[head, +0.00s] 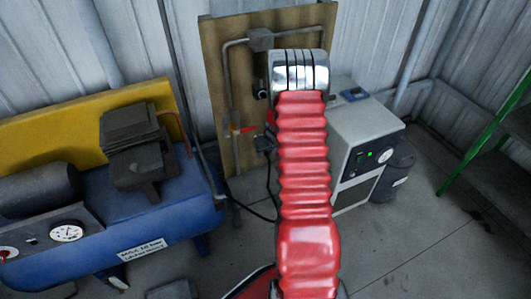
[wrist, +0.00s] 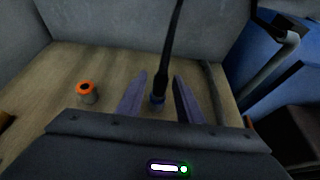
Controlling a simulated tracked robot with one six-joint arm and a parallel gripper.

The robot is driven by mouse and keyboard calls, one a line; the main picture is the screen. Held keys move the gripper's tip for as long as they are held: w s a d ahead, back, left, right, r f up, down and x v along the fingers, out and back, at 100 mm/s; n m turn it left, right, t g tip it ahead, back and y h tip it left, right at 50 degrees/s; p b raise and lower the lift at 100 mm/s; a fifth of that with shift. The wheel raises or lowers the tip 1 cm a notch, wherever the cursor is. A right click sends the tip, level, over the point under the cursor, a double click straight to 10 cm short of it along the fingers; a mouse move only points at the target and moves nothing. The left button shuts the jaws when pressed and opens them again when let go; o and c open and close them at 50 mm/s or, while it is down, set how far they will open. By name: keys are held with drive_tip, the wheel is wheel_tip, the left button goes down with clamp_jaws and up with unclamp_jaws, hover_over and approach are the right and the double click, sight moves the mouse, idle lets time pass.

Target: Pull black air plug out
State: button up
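In the wrist view the black air plug (wrist: 161,87) stands up from the wooden board, with a black hose running up from its top. Its lower end meets a small bluish fitting (wrist: 157,101). My gripper (wrist: 160,76) has one finger on each side of the plug, with a visible gap on both sides. The fingers look apart from the plug. In the head view my red-sleeved arm covers the gripper and most of the plug's surroundings.
An orange-ringed socket (wrist: 86,89) sits on the board left of the fingers. A grey pipe (wrist: 267,75) runs at the right. In the head view the wooden board (head: 217,75) carries pipes and a red lever (head: 244,130). A blue compressor (head: 165,225) stands left, a grey dryer cabinet (head: 360,128) right.

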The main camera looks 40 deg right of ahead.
drive_tip(key=shift+w+f, duration=0.15)
drive_tip(key=shift+f, duration=0.2)
drive_tip(key=shift+c, duration=0.4)
clamp_jaws()
drive_tip(key=shift+s, duration=0.25)
idle(0.4)
drive_tip(key=shift+s+a, duration=0.2)
drive_tip(key=shift+s, duration=0.45)
drive_tip(key=shift+s+a, duration=0.25)
drive_tip(key=shift+s, duration=0.45)
drive_tip(key=shift+s+a, duration=0.2)
drive_tip(key=shift+s, duration=0.45)
